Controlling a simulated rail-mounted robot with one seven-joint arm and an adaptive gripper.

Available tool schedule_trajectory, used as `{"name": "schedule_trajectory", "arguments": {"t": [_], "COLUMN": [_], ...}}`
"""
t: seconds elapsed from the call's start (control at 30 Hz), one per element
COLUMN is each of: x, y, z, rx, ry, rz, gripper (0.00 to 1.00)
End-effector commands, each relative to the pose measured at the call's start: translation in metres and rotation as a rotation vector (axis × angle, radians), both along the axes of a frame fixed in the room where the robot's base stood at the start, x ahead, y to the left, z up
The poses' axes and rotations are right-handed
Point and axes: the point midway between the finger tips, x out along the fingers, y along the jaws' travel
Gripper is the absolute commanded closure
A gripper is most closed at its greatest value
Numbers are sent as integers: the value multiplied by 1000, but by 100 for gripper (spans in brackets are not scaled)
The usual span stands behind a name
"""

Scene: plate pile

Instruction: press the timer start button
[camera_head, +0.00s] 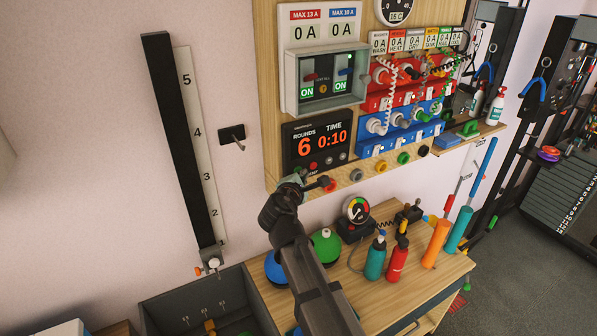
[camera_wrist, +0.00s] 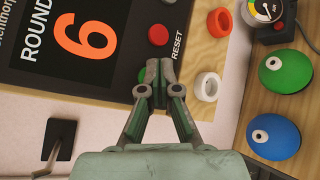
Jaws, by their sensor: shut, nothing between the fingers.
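The black timer panel (camera_head: 318,141) shows ROUNDS 6 and TIME 0:10 in orange digits. Its lower edge carries a row of small buttons. In the wrist view, the red button (camera_wrist: 158,35) marked RESET lies just beyond my fingertips. A small green button (camera_wrist: 142,75) shows beside and partly behind the fingertips. My gripper (camera_wrist: 158,68) is shut and empty, its tips over the timer's lower corner. In the head view my gripper (camera_head: 300,178) is at the timer's lower left corner. Whether the tips touch the green button cannot be told.
Coloured rings, including a red one (camera_wrist: 220,20) and a white one (camera_wrist: 206,87), stick out of the wooden board beside my gripper. A grey switch box (camera_head: 325,78) hangs above the timer. Blue and green round objects, bottles and a gauge stand on the bench (camera_head: 430,285) below.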

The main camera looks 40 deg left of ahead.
Motion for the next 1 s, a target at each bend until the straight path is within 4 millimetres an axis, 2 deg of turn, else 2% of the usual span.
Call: {"name": "schedule_trajectory", "arguments": {"t": [1.0], "x": [3], "y": [8], "z": [0], "rx": [0], "ry": [0], "rz": [0], "gripper": [100]}}
